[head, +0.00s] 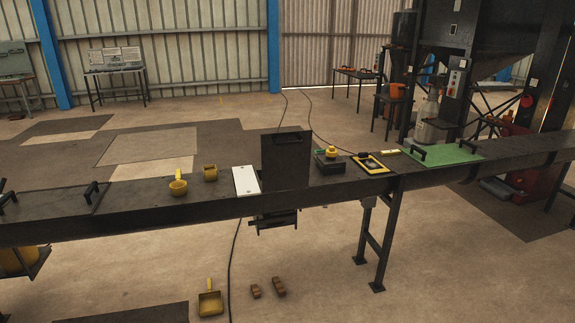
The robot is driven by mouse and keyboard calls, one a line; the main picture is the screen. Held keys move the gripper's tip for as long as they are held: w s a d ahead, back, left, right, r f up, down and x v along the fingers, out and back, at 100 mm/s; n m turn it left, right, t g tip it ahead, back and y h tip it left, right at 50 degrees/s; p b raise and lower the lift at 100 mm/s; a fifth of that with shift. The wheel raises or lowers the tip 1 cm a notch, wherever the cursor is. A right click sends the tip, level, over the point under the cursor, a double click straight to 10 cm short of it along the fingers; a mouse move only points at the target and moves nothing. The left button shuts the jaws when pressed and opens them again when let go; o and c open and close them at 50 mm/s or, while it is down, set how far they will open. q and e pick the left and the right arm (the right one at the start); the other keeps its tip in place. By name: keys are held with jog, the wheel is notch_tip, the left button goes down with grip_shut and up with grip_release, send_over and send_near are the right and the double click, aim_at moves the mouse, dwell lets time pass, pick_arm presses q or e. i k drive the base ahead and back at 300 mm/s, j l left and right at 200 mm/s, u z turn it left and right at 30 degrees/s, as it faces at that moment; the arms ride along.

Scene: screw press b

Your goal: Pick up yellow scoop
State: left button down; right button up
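A small yellow scoop (178,188) with a round bowl and a handle pointing up and back sits on the long dark bench, left of the middle. A larger yellow scoop or dustpan (210,304) with an upright handle lies on the floor in front of the bench. Neither of my grippers shows in the head view.
The long dark bench (130,196) runs across the view. Brown blocks (279,286) lie on the floor. A green mat (455,154) lies at the right.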

aim_at(179, 182)
jog(key=i+l+u, duration=0.1)
jog(key=u, duration=1.1)
jog(key=i+l+u, duration=0.1)
jog(key=l+u, duration=0.95)
jog(key=l, duration=0.45)
jog(key=l+u, duration=0.2)
jog(key=l, duration=0.4)
jog(key=k, duration=0.05)
